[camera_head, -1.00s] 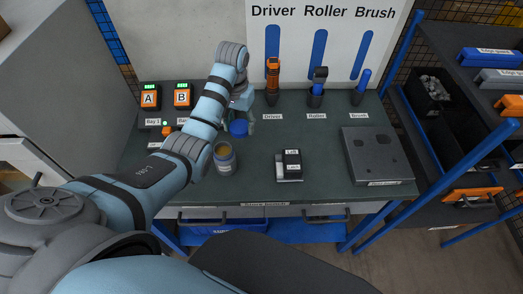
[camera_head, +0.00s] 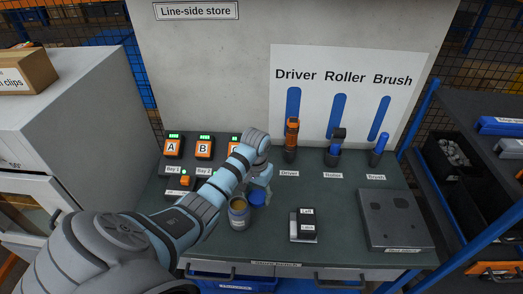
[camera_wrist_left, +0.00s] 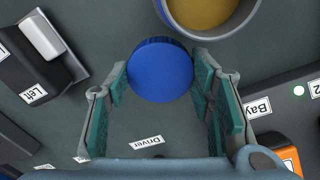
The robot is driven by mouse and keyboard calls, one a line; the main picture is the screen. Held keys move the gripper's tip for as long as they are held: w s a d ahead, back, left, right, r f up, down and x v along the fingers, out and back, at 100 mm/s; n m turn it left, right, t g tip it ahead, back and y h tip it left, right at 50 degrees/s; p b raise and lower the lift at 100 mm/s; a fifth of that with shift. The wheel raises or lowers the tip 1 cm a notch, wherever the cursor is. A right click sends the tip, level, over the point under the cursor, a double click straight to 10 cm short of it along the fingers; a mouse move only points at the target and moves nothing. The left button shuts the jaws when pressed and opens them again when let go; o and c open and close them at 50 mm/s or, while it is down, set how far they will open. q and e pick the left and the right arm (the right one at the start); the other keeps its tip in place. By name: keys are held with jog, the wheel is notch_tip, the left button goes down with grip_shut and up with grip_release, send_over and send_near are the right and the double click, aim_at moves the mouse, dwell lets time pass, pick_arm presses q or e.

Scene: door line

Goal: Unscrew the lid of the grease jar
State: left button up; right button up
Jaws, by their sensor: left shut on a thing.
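The grease jar (camera_head: 238,215) stands upright on the bench with its mouth open, and yellowish grease shows inside. Its rim and grease also show at the top of the left wrist view (camera_wrist_left: 204,10). The round blue lid (camera_head: 257,198) is off the jar, just right of and behind it. My left gripper (camera_head: 262,188) is shut on the lid; in the left wrist view the lid (camera_wrist_left: 161,70) sits between the two fingers. I cannot tell whether the lid touches the bench. My right gripper is not in view.
Driver (camera_head: 291,140), roller (camera_head: 335,148) and brush (camera_head: 379,150) stand behind. Orange units A (camera_head: 173,147) and B (camera_head: 204,147) stand at the back left.

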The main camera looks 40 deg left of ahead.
aim_at(257, 210)
pick_arm(q)
jog(key=shift+f+b, duration=0.4)
jog(key=shift+f, duration=0.5)
notch_tip(257, 210, down, 4)
jog(key=b, duration=0.4)
jog(key=shift+f, duration=0.25)
jog(key=shift+s+r, duration=0.15)
jog(key=shift+r, duration=0.2)
jog(key=shift+c, duration=0.6)
jog(key=shift+f, duration=0.15)
jog(key=o, duration=1.4)
jog(key=shift+f, duration=0.1)
